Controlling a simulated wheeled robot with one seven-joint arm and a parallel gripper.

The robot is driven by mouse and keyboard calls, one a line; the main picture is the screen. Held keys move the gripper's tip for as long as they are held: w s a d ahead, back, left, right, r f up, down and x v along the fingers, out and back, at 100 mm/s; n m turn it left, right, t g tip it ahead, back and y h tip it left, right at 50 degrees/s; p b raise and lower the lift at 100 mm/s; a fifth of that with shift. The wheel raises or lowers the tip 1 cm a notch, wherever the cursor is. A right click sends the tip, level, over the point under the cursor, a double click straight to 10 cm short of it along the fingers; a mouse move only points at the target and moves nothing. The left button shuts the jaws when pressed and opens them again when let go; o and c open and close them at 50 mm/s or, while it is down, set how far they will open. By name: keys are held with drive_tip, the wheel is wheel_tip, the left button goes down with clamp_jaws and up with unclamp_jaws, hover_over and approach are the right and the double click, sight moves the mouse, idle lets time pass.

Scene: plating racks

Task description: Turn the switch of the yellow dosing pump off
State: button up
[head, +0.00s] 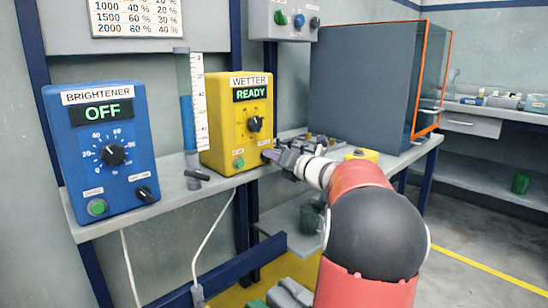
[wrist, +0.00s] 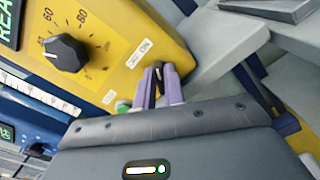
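The yellow dosing pump (head: 222,143), labelled WETTER, stands on the shelf with its display (head: 249,93) reading READY. Its round black dial (head: 255,124) and green button (head: 239,163) are on the front. The dial also shows in the wrist view (wrist: 64,53). The black switch (wrist: 159,74) is at the lower right of the pump's face, beside an ON label (wrist: 140,54). My gripper (wrist: 160,88) is at the switch, its purple fingers close together on either side of it. The fingers hide most of the switch, and in the head view my gripper (head: 270,155) covers it.
A blue pump (head: 70,140) labelled BRIGHTENER stands left, display OFF. A measuring tube (head: 187,110) stands between the pumps. A large grey cabinet (head: 362,85) with orange edges is at right. A control box (head: 284,20) hangs above.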

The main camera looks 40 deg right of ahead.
clamp_jaws()
drive_tip(key=shift+f+n+b, duration=0.1)
drive_tip(key=shift+n+b, duration=0.2)
drive_tip(key=shift+a+n+b, duration=0.2)
drive_tip(key=shift+n+b, duration=2.55)
drive_tip(key=shift+n, duration=0.55)
drive_tip(key=shift+a+n+b, duration=0.15)
drive_tip(key=shift+n+b, duration=2.6)
drive_tip(key=shift+n, duration=0.55)
drive_tip(key=o, duration=0.5)
unclamp_jaws()
